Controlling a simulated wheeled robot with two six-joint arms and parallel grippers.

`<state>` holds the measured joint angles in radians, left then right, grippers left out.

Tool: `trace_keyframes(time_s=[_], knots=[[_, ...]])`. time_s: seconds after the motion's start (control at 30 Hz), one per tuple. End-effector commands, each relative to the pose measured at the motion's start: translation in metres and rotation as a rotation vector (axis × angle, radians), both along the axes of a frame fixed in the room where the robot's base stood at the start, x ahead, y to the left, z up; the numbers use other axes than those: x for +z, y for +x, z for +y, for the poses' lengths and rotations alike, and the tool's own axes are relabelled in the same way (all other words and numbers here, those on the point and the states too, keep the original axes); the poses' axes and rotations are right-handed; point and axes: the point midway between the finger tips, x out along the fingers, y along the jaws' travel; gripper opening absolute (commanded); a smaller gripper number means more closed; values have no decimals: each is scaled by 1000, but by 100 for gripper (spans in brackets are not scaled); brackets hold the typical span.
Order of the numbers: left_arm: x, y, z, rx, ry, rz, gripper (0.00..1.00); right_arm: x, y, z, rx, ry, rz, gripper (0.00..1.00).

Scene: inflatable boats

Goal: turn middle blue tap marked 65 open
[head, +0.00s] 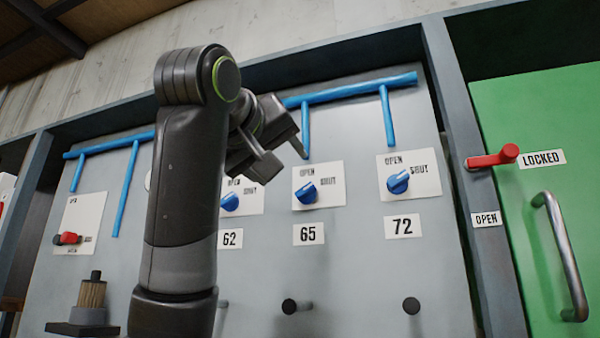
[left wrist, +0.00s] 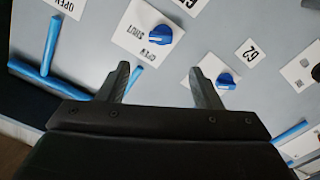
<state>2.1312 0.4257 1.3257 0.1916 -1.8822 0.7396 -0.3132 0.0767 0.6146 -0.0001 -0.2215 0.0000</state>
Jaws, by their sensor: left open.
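The middle blue tap (head: 305,193) sits on a white plate marked OPEN at upper left and SHUT at right, above the label 65 (head: 308,234). Its handle lies on a slant; I cannot tell which end points. My right gripper is out of view.
Blue taps marked 62 (head: 230,202) and 72 (head: 398,182) flank it. Blue pipes (head: 350,90) run above. Dark pegs (head: 290,306) stick out below. A red lever (head: 492,159) and a green door (head: 535,225) with a metal handle are at right.

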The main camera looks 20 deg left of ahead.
Motion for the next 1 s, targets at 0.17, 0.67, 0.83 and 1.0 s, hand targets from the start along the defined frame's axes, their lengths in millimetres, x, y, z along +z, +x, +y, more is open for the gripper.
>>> trace_keyframes(time_s=[0.17,0.67,0.83,1.0], knots=[[5,40,-1,0,0,4,59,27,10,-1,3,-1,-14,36],[1,104,-4,0,1,-2,59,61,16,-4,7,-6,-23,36],[0,106,-4,0,1,-4,59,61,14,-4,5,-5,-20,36],[0,106,-4,0,1,-4,58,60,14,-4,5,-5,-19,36]])
